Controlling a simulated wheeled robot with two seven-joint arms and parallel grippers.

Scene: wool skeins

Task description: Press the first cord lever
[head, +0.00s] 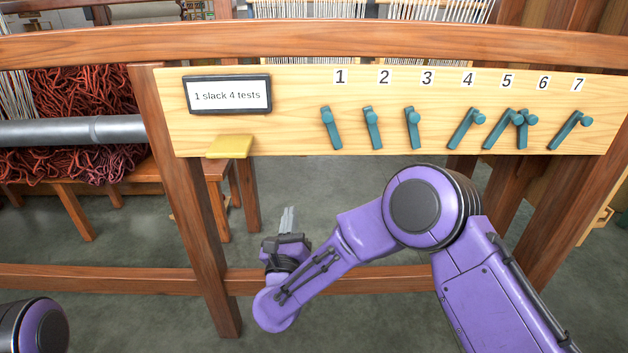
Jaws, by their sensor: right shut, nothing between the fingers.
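A pale wooden panel (300,142) on the loom frame carries a row of teal levers under the numbers 1 to 7. The first lever (331,129) hangs below the number 1, tilted slightly, its lower end to the right. Levers 2 (372,129) and 3 (412,130) hang much the same way. Levers 4 (466,130) and 7 (568,131) slant down to the left. My right gripper (288,212) is shut and empty, pointing up, below and left of the first lever and apart from it. My left gripper is out of view.
A sign (228,95) on the panel reads "1 slack 4 tests". A yellow pad (230,147) juts out at the panel's lower left edge. Wooden posts and a lower rail (380,279) frame the space. Red-brown wool (85,110) lies at the left behind a grey roller (75,130).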

